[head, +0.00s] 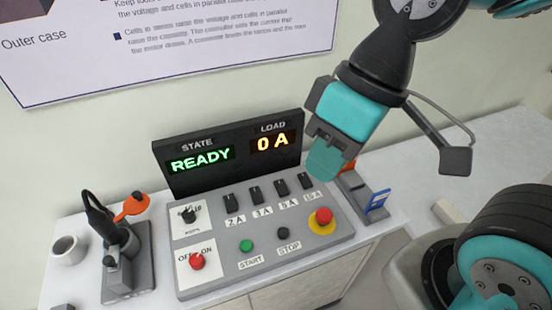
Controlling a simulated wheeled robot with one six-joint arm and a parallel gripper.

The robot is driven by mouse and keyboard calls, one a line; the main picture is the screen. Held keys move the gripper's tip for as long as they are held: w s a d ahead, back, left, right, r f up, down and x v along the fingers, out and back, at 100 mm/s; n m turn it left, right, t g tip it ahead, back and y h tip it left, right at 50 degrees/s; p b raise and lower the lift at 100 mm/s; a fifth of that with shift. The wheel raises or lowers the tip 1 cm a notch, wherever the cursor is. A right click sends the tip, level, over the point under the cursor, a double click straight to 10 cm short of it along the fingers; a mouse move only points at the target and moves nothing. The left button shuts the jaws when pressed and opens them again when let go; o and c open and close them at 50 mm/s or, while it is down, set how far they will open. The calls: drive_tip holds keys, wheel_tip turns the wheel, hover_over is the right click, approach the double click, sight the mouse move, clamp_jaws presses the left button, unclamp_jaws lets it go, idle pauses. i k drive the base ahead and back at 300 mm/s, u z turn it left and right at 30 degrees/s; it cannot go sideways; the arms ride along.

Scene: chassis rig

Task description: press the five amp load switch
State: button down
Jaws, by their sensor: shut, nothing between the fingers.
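A grey control panel (270,262) on the bench carries a row of black load switches with small white labels. The left two labels read 2 A and 3 A. The third switch (281,187) has a blurred label that looks like 5 A or 8 A; I take it as the five amp load switch. The label of the rightmost switch (306,181) is hard to read. My gripper (325,163) is shut and empty. In the picture it appears just above and right of the rightmost switch; its height above the panel is unclear.
The upright display (228,181) reads READY and 0 A. A red emergency button (323,216), green START button (246,246) and black STOP button (282,233) sit on the panel. A red knob (197,261) is at left. A white mug (68,250) stands far left.

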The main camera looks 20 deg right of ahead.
sight(281, 188)
drive_tip(key=z, duration=1.15)
drive_tip(key=k, duration=1.2)
drive_tip(key=u, duration=1.1)
drive_tip(key=i, duration=1.05)
drive_tip(key=u, duration=0.05)
